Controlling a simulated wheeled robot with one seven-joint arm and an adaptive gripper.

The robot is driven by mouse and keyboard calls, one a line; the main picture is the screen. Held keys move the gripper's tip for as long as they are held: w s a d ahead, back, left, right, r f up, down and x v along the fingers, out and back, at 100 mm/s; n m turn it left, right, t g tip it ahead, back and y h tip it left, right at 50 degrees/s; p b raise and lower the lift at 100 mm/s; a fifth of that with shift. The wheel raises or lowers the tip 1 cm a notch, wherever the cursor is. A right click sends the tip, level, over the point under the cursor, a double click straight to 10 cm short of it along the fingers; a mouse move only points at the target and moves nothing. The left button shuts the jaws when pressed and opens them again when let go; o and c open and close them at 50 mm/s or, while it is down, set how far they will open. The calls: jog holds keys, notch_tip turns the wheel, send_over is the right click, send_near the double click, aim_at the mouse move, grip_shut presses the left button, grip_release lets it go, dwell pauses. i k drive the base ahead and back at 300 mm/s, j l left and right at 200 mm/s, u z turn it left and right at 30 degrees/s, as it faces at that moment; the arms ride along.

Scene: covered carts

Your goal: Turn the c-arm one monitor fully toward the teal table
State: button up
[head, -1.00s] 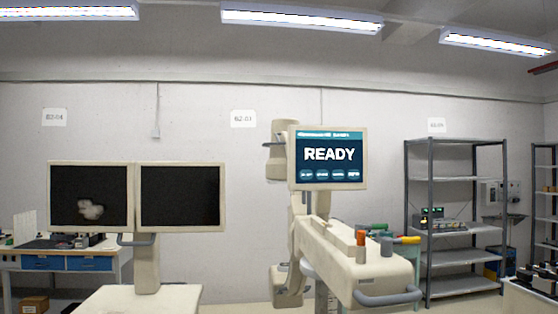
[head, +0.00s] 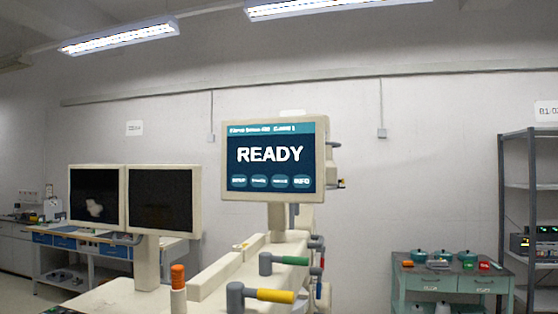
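The c-arm unit's monitor (head: 271,159) stands in the middle of the head view, with a cream frame and a lit teal and dark blue screen reading "READY". Its screen faces my camera, turned slightly. It sits on a short post above the cream c-arm body (head: 215,275). A grey handle with a yellow grip (head: 262,294) and one with a green grip (head: 285,261) stick out from the body. The teal table (head: 404,289) stands at the lower right against the wall, with pots and small items on its top. My gripper is not in view.
A cart with two dark monitors (head: 136,199) stands left of the c-arm, near it. A workbench with blue drawers (head: 62,242) is behind it. A grey metal shelf (head: 515,200) stands at the far right. Floor between the c-arm and teal table is mostly hidden.

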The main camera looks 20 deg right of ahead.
aim_at(278, 162)
jog(key=l, duration=0.95)
jog(key=i+l, duration=0.1)
jog(key=l, duration=0.2)
jog(key=i+l, duration=0.1)
jog(key=l, duration=0.2)
jog(key=i+l, duration=0.15)
jog(key=l, duration=0.15)
jog(key=i+l, duration=0.35)
